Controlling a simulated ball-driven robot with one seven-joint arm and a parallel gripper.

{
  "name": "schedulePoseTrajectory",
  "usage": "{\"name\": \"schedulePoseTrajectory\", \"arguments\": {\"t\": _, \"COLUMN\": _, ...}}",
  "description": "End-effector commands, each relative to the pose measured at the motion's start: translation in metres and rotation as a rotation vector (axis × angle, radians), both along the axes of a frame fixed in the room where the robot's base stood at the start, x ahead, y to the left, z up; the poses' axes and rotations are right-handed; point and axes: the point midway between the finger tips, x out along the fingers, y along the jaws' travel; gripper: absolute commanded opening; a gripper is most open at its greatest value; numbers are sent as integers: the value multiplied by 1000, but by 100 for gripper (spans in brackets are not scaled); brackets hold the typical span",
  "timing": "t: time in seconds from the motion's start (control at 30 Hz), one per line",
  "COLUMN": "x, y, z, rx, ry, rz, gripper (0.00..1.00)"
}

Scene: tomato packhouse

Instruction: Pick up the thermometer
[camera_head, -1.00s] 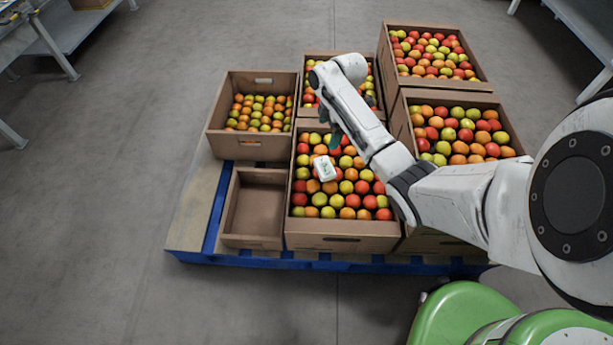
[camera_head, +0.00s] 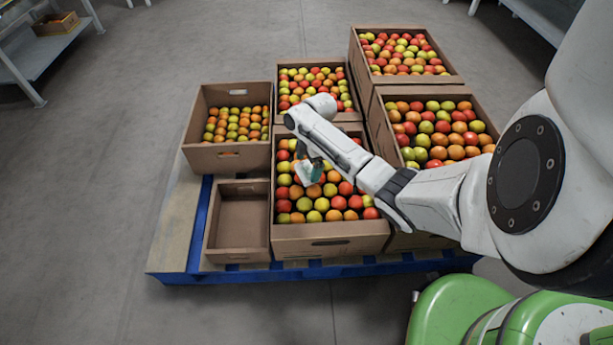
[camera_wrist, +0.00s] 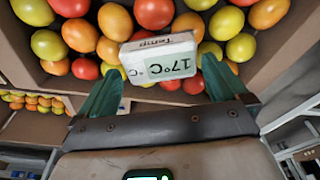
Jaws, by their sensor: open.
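The thermometer (camera_wrist: 160,60) is a small white box with a grey display reading 17°C. It lies on the tomatoes in the front middle crate (camera_head: 330,232). In the head view the thermometer (camera_head: 308,173) is partly covered by my gripper (camera_head: 313,168). In the wrist view my gripper (camera_wrist: 160,95) is open, with one green finger on each side below the thermometer. The thermometer lies ahead of and between the fingertips. I cannot tell whether either finger touches it.
A small empty crate (camera_head: 240,257) stands left of the front middle crate. Other tomato crates (camera_head: 226,155) stand around it, with a taller stack (camera_head: 432,82) at the right. All rest on a blue-edged pallet (camera_head: 175,278). Grey floor (camera_head: 90,200) is open at the left.

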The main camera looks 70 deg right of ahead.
Motion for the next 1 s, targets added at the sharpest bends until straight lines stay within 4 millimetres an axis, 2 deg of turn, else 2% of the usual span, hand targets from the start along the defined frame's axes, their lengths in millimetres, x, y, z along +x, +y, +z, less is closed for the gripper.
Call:
{"name": "schedulePoseTrajectory", "arguments": {"t": 0.03, "x": 0, "y": 0, "z": -12, "rx": -1, "ry": 2, "rz": 0, "gripper": 100}}
{"name": "schedulePoseTrajectory", "arguments": {"t": 0.13, "x": 1, "y": 1, "z": -21, "rx": -1, "ry": 2, "rz": -1, "gripper": 100}}
{"name": "schedulePoseTrajectory", "arguments": {"t": 0.47, "x": 2, "y": 2, "z": -24, "rx": -1, "ry": 2, "rz": -1, "gripper": 99}}
{"name": "schedulePoseTrajectory", "arguments": {"t": 0.93, "x": 2, "y": 2, "z": -24, "rx": -1, "ry": 1, "rz": -1, "gripper": 54}}
{"name": "schedulePoseTrajectory", "arguments": {"t": 1.0, "x": 2, "y": 2, "z": -23, "rx": -1, "ry": 1, "rz": -1, "gripper": 54}}
